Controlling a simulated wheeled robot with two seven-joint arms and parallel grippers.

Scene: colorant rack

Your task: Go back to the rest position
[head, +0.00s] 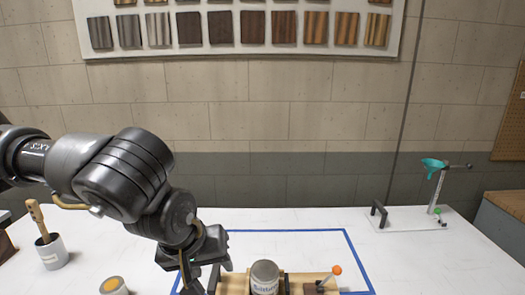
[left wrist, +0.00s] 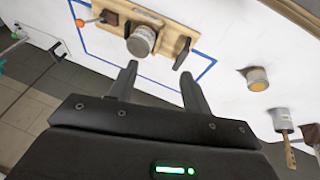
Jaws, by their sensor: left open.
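My left gripper (left wrist: 158,85) is open and empty in the left wrist view, its two fingers spread above the white table. In the head view my left gripper (head: 203,283) hangs at the bottom, left of a labelled can. The can (head: 265,278) stands on a wooden rack (head: 236,284) inside a blue tape outline (head: 290,231). In the left wrist view the can (left wrist: 141,40) and rack (left wrist: 170,37) lie beyond the fingertips, apart from them. My right gripper is in neither view.
An orange-knobbed lever (head: 336,270) is at the rack's right. A small open can (head: 113,286) and a cup holding a brush (head: 51,252) stand left. A stand with a teal funnel (head: 435,170) is at the back right. The table (head: 180,225) is clear behind the rack.

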